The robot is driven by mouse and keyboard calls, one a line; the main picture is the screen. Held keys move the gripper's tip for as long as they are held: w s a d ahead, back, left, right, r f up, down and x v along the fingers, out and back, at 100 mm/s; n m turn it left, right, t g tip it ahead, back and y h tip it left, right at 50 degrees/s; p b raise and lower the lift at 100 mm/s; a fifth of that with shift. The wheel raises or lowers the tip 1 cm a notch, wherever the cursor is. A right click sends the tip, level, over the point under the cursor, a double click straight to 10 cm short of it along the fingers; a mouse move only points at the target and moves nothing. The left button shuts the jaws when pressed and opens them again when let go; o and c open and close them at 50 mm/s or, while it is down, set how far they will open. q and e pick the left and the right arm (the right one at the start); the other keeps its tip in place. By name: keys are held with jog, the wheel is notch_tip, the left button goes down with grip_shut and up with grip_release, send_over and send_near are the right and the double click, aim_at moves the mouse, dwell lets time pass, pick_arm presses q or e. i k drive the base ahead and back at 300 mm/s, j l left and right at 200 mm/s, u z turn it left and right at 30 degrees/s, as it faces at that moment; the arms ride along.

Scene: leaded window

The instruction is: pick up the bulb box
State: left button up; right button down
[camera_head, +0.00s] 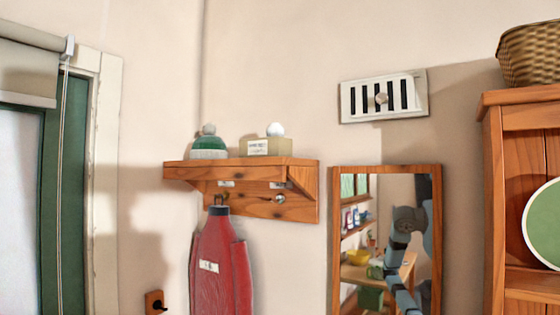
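A small tan box with a white label (265,147), which looks like the bulb box, sits on the wooden wall shelf (240,171), right of its middle. A white round knob or bulb (275,130) shows at the top of the box. The label's print is too small to read. Neither of my grippers shows directly in the head view. A blue-grey jointed arm, which looks like mine, appears only as a reflection in the mirror (336,240).
A green and white domed item (208,144) stands left of the box on the shelf. A red ironing-board-like item (220,264) hangs below. A slotted vent (383,97) is above the mirror. A wooden cabinet (494,190) with a basket (530,55) stands right; a window is left.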

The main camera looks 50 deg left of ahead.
aim_at(275, 146)
jog(key=u, duration=1.65)
jog(key=k+j+z, duration=0.1)
jog(key=j+z, duration=0.4)
